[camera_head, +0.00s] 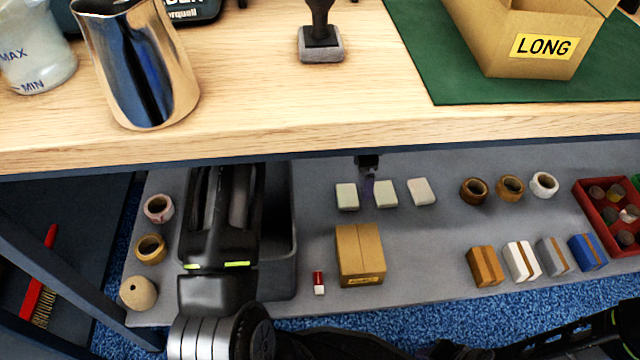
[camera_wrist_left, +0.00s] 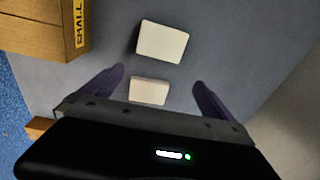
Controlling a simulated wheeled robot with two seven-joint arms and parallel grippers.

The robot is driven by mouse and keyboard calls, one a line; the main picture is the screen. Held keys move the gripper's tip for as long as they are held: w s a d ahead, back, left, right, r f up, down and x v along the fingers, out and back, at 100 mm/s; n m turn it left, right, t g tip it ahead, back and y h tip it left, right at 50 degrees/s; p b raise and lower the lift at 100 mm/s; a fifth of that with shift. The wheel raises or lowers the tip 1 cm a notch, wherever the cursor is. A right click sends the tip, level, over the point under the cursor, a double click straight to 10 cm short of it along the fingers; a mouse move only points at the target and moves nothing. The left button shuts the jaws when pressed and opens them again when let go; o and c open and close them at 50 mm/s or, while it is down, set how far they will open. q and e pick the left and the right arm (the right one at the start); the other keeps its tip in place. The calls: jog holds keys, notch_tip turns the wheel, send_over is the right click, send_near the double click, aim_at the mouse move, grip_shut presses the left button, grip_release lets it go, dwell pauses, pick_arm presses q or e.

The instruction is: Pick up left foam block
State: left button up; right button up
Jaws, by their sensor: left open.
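Three pale foam blocks lie in a row on the grey lower shelf: the left foam block (camera_head: 346,196), the middle one (camera_head: 386,193) and the right one (camera_head: 421,191). My left gripper (camera_head: 367,178) is above the row, around the gap between the left and middle blocks; only part of it shows below the bench edge. In the left wrist view the gripper (camera_wrist_left: 154,88) is open with purple fingers. One foam block (camera_wrist_left: 150,91) shows between them, partly hidden by the gripper body; another (camera_wrist_left: 162,42) lies beyond the fingertips. Nothing appears held. My right gripper is not visible.
A brown carton (camera_head: 360,254) stands just in front of the blocks; it also shows in the left wrist view (camera_wrist_left: 35,35). A grey bin (camera_head: 282,255) is beside my left arm. Tape rolls (camera_head: 510,188) and coloured blocks (camera_head: 522,260) are to the right. The bench (camera_head: 250,110) overhangs the shelf.

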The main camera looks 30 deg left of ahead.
aim_at(351, 194)
pick_arm(q)
jog(key=shift+s+a+r+m+g, duration=0.15)
jog(key=shift+s+a+r+g, duration=0.1)
jog(key=shift+s+a, duration=0.3)
jog(key=shift+s+a+r+m+g, duration=0.2)
jog(key=shift+s+a, duration=0.2)
jog(key=shift+a, duration=0.15)
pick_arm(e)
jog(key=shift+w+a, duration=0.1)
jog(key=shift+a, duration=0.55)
pick_arm(q)
jog(key=shift+d+f+b, duration=0.1)
jog(key=shift+f+b, duration=0.4)
jog(key=shift+f, duration=0.8)
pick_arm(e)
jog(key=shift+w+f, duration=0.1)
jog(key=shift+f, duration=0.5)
pick_arm(q)
notch_tip(351, 194, down, 5)
jog(key=b, duration=0.3)
jog(key=shift+f, duration=0.15)
jog(key=shift+d, duration=0.1)
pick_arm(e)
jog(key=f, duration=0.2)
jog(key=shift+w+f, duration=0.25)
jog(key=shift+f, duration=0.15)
pick_arm(q)
jog(key=shift+c, duration=0.6)
jog(key=c, duration=1.2)
